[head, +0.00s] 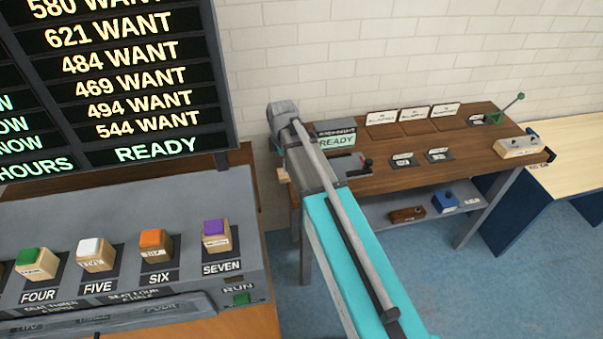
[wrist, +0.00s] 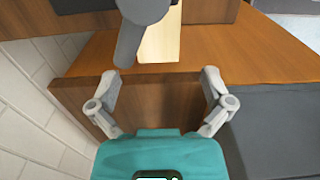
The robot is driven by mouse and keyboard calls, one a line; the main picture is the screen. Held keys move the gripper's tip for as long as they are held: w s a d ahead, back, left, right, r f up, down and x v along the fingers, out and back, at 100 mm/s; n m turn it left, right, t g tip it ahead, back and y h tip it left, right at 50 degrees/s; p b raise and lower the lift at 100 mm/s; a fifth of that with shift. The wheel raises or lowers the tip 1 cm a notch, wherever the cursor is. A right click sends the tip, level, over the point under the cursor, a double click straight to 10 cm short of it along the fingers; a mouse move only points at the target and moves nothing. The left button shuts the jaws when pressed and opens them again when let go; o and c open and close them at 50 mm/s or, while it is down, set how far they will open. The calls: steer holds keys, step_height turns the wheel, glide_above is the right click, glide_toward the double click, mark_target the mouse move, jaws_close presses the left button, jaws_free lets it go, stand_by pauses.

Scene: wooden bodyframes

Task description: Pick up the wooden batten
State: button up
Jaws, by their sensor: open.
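In the wrist view a pale wooden piece (wrist: 161,46), which looks like the batten, lies on a brown wooden surface. A grey rounded part with a rod hides its left side, and its far end is cut off by dark things at the top. My gripper (wrist: 161,80) is open, its two grey fingers spread wide with nothing held between them. The pale piece is beyond the fingertips, roughly in line with the gap. A brown upright panel shows between the fingers. In the head view my arm hides the gripper, and I cannot make out the batten clearly.
A brown bench (head: 380,180) with cards and small boxes stands along the white brick wall. A grey console (head: 130,220) with coloured button blocks and a display board (head: 110,90) stand at left. A pale table (head: 580,150) is at right. Blue floor (head: 480,290) is clear in front.

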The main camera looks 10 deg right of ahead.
steer(key=shift+f, duration=0.15)
steer(key=shift+w+d+f+b, duration=0.1)
steer(key=shift+f+b, duration=1.15)
steer(key=shift+b, duration=0.05)
steer(key=shift+w+f+b, duration=0.1)
steer(key=shift+f+b, duration=1.1)
steer(key=shift+b, duration=0.1)
steer(key=c, duration=1.1)
steer(key=shift+c, duration=0.2)
steer(key=shift+s+r, duration=0.1)
